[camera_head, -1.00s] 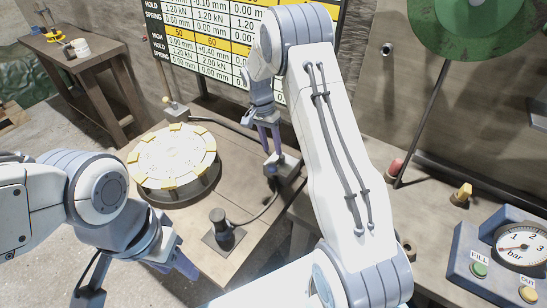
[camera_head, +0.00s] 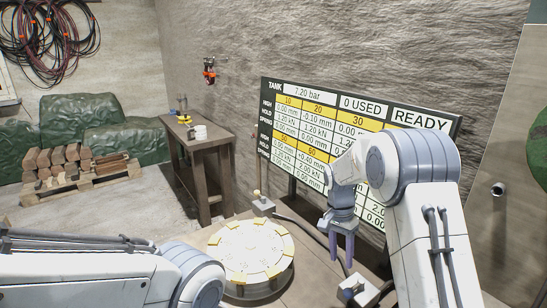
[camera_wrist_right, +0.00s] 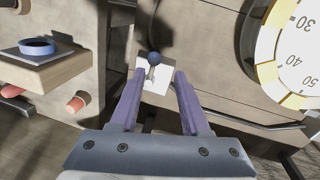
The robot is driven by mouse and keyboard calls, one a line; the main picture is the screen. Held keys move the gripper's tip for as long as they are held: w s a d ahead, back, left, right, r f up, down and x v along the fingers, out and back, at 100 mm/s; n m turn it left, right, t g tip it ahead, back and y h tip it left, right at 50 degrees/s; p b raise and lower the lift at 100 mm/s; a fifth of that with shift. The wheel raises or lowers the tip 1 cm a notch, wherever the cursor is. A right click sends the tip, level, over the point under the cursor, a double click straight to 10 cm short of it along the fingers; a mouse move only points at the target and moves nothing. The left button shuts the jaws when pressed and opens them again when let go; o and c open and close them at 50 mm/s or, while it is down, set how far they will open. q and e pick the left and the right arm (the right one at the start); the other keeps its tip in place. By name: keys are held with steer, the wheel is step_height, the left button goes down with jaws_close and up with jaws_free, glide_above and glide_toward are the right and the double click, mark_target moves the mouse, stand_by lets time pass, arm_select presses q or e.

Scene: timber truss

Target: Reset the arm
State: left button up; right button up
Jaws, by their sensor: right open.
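My right gripper (camera_head: 342,260) hangs pointing down in the head view, right of the round dial table. In the right wrist view its two purple fingers (camera_wrist_right: 160,76) are apart, with nothing held between them. A small block with a dark ball-topped lever (camera_wrist_right: 154,60) shows just beyond the fingertips; I cannot tell the gap to it. A light block (camera_head: 358,288) stands below the gripper in the head view. My left arm enters at the lower left; its gripper is out of view.
The round dial table (camera_head: 250,250) with yellow tabs sits on the bench. A knobbed lever (camera_head: 262,200) stands behind it. A display board (camera_head: 385,115) reads READY. A side table (camera_head: 205,150), a pallet of wood (camera_head: 75,175) and open floor lie left.

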steer(key=s+a+r+n, duration=0.5)
steer(key=s+a+r, duration=0.15)
steer(key=a, duration=0.35)
arm_select(q)
step_height(320, 180, up, 2)
steer(key=shift+p, duration=0.9)
arm_select(e)
steer(key=s+a+r+n, duration=0.1)
steer(key=s+n, duration=0.3)
steer(key=s, duration=0.4)
steer(key=s+a+r+n+t+y, duration=0.1)
steer(key=s+a+n, duration=0.3)
steer(key=s, duration=0.4)
steer(key=s+a+r+n+y, duration=0.1)
steer(key=s+n, duration=0.3)
steer(key=s, duration=0.4)
steer(key=shift+a+r+n+t, duration=0.15)
steer(key=shift+a+n+t, duration=0.2)
steer(key=shift+a, duration=0.5)
